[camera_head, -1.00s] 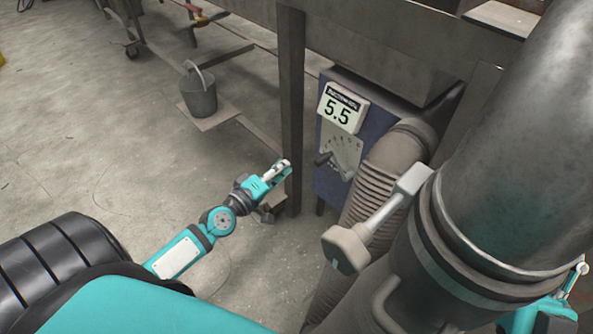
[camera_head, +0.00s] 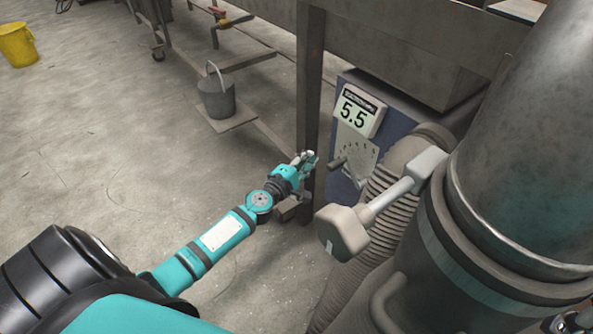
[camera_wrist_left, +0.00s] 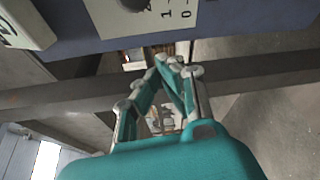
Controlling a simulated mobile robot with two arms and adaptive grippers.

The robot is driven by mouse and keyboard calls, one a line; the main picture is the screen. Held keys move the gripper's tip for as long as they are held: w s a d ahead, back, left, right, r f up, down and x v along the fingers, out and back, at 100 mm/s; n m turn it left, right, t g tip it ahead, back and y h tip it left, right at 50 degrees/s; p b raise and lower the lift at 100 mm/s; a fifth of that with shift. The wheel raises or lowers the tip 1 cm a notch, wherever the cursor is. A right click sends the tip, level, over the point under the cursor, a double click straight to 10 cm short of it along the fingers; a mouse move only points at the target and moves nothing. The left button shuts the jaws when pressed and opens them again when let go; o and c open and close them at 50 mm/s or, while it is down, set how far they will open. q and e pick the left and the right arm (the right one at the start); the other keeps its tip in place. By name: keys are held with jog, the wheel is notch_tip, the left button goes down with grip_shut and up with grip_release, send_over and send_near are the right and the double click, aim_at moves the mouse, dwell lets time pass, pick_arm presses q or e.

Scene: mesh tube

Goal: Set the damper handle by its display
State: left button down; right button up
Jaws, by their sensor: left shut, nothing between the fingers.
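The display (camera_head: 357,108) on the blue box reads 5.5. My right gripper does not show clearly.
A dark post (camera_head: 310,95) stands by my left gripper. A big grey lever with a blocky knob (camera_head: 343,232) sticks out from the large duct (camera_head: 510,165); a ribbed hose (camera_head: 385,205) runs behind it. A bucket (camera_head: 217,97) stands left, with open floor in front.

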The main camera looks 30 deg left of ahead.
pick_arm(q)
jog(key=d, duration=0.2)
jog(key=s+d+p, duration=0.1)
jog(key=shift+d+r, duration=0.35)
jog(key=shift+d+r, duration=0.1)
jog(key=shift+s+d+r+p, duration=0.1)
jog(key=shift+s+d+p, duration=0.1)
jog(key=shift+d+p, duration=0.3)
jog(key=shift+a, duration=0.15)
